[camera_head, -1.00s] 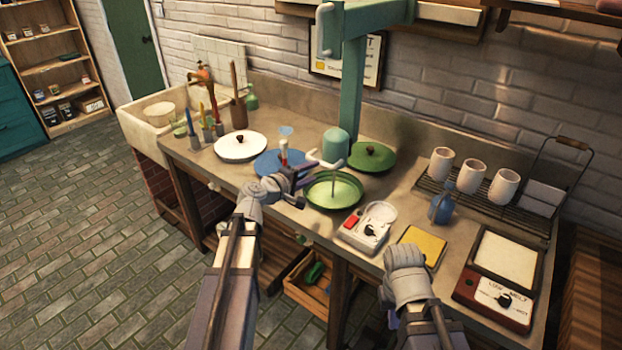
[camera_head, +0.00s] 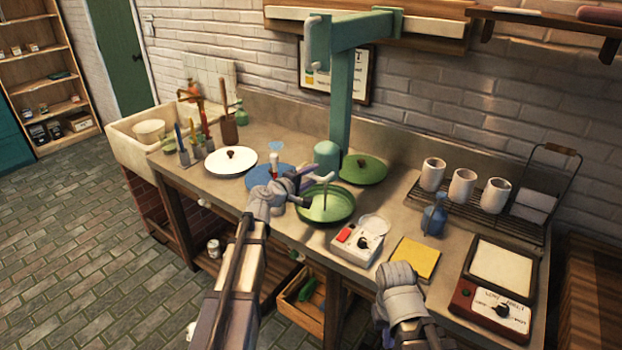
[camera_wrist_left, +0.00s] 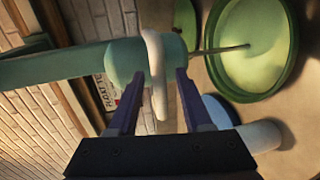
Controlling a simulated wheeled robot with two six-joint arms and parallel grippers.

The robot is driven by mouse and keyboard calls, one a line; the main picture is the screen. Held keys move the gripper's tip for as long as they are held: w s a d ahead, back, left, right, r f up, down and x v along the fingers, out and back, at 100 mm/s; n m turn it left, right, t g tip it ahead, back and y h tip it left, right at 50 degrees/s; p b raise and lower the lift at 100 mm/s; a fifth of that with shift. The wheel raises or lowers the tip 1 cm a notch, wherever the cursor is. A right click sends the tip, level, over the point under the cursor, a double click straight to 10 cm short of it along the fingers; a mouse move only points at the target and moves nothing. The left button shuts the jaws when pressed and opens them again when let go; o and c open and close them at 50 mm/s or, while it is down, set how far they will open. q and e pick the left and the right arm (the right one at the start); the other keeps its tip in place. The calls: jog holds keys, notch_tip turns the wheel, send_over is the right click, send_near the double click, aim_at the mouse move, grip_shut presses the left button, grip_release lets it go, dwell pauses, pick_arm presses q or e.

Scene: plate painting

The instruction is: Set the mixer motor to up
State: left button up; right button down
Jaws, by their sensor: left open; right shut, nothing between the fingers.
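The mixer motor (camera_head: 327,157) is a teal cylinder low on the green stand, above a green pan (camera_head: 326,206). A thin rod comes down from it into the pan. In the left wrist view the motor (camera_wrist_left: 125,60) shows with a pale curved handle (camera_wrist_left: 157,75) across it. My left gripper (camera_head: 308,176) is open beside the motor. In the left wrist view its two fingers (camera_wrist_left: 158,78) lie on either side of the handle, with gaps visible. My right gripper (camera_head: 385,325) is low at the bench's front edge; its fingers are mostly hidden.
A control box with a red switch (camera_head: 357,240) and a yellow pad (camera_head: 415,257) lie right of the pan. White cups (camera_head: 462,187) stand on a rack at right.

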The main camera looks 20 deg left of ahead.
pick_arm(q)
grip_shut()
dwell(0.4)
dwell(1.0)
